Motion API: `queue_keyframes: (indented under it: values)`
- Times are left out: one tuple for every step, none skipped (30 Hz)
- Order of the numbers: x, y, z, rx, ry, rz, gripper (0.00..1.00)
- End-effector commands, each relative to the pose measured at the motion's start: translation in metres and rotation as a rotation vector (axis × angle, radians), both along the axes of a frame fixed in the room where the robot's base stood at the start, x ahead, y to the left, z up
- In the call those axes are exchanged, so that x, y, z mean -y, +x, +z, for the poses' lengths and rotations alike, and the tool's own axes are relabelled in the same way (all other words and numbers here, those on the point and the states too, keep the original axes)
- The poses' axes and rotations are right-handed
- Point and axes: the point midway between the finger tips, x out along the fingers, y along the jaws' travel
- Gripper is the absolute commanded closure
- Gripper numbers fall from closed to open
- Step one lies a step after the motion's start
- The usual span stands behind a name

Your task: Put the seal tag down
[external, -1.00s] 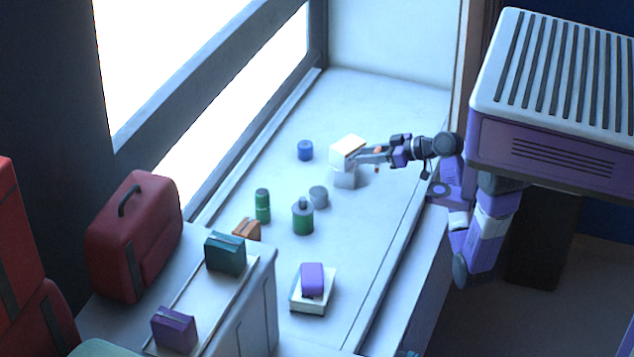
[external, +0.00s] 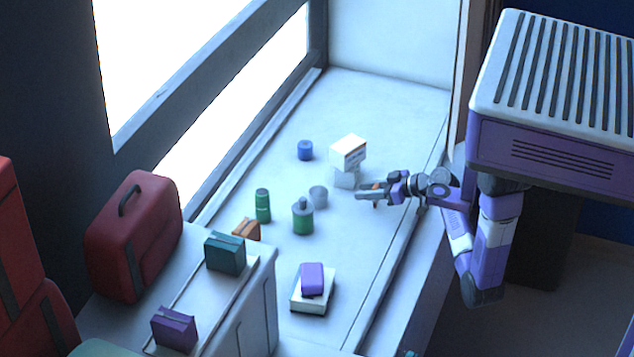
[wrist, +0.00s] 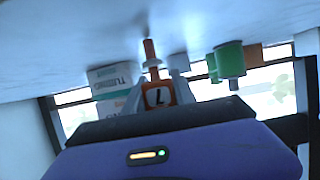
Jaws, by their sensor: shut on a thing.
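In the external view my gripper (external: 366,190) is over the right part of the counter (external: 385,115), in front of the white boxes. Only small orange bits of the tag show there. I cannot tell whether the stem touches the counter.
Two stacked white boxes (external: 349,152) stand just behind my gripper. A grey cup (external: 318,196), a green bottle (external: 303,218), a green tube (external: 263,206) and a blue jar (external: 305,150) stand to the left. A purple item (external: 312,279) lies on a white block nearer the front.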

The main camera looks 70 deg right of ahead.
Motion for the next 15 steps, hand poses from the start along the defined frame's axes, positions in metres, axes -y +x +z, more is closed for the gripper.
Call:
queue_keyframes:
  values:
    - [0.0000, 0.0000, 0.0003, 0.000, 0.000, 0.000, 1.00]
    - [0.0000, 0.0000, 0.0003, 0.000, 0.000, 0.000, 1.00]
    - [0.0000, 0.0000, 0.0003, 0.000, 0.000, 0.000, 1.00]
    - [0.0000, 0.0001, 0.0000, 0.000, 0.000, 0.000, 1.00]
    - [-0.0001, 0.0001, -0.0008, 0.000, 0.000, 0.000, 1.00]
    - [-0.0001, 0.0001, -0.0024, 0.000, 0.000, 0.000, 1.00]
    - [-0.0002, 0.0002, -0.0035, 0.000, 0.000, 0.000, 1.00]
    - [-0.0002, 0.0001, -0.0044, 0.000, 0.000, 0.000, 1.00]
    - [0.0000, 0.0001, -0.0030, 0.000, 0.000, 0.000, 0.62]
    - [0.0000, 0.0001, -0.0027, 0.000, 0.000, 0.000, 0.56]
    - [0.0000, 0.0001, -0.0027, 0.000, 0.000, 0.000, 0.51]
    - [0.0000, 0.0000, -0.0027, 0.000, 0.000, 0.000, 0.46]
    - [0.0000, 0.0000, -0.0027, 0.000, 0.000, 0.000, 0.46]
    - [0.0000, 0.0000, -0.0027, 0.000, 0.000, 0.000, 0.46]
    - [0.0000, 0.0000, -0.0026, 0.000, 0.000, 0.000, 0.46]
